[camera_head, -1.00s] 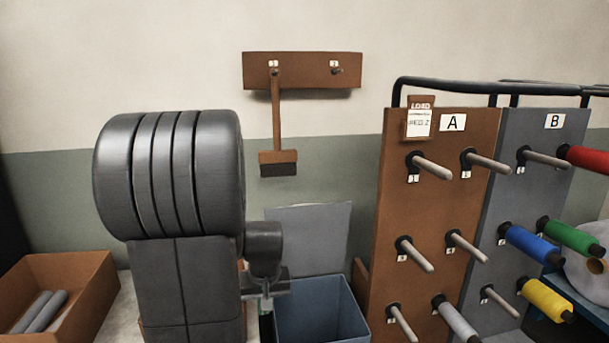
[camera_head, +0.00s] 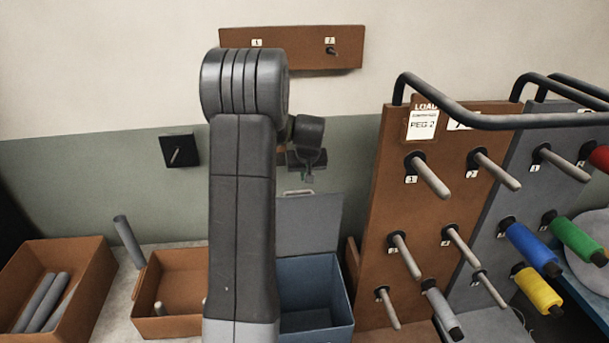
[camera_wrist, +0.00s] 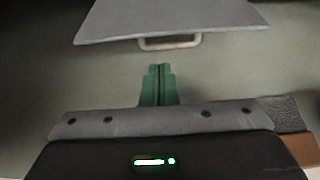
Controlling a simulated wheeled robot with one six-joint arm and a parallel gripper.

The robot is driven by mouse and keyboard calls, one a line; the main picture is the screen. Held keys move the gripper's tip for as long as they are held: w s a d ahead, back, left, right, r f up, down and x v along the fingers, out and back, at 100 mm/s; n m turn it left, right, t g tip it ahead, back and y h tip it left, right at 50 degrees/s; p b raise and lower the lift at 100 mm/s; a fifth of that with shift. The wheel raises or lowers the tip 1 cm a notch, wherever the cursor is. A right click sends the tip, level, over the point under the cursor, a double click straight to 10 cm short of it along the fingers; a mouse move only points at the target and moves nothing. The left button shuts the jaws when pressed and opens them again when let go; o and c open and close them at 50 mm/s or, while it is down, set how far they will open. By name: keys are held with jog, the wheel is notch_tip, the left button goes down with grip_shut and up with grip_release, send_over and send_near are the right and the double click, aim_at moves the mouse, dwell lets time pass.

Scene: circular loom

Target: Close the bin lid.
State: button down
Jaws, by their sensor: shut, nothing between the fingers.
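The blue-grey bin (camera_head: 315,290) stands on the floor against the wall, just right of my arm. Its grey lid (camera_head: 308,225) is open and stands up at the back, with a pale handle (camera_head: 298,192) on its top edge. My gripper (camera_head: 308,178) is a little above that handle in the head view, small and partly shaded. In the wrist view my green fingers (camera_wrist: 159,70) are together and empty. They point toward the lid (camera_wrist: 175,18) and its handle (camera_wrist: 168,43), with a visible gap between.
A brown peg rack (camera_head: 375,210) with pegs and spools stands close right of the bin, a black rail (camera_head: 480,118) on top. Brown boxes (camera_head: 160,325) stand to the left, one holding grey rolls. A brown hook board (camera_head: 290,47) is on the wall above.

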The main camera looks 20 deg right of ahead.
aim_at(304, 201)
jog(key=p+x, duration=0.2)
jog(key=x, duration=0.7)
jog(key=shift+f, duration=0.2)
jog(key=shift+f+b, duration=0.1)
jog(key=shift+b, duration=0.25)
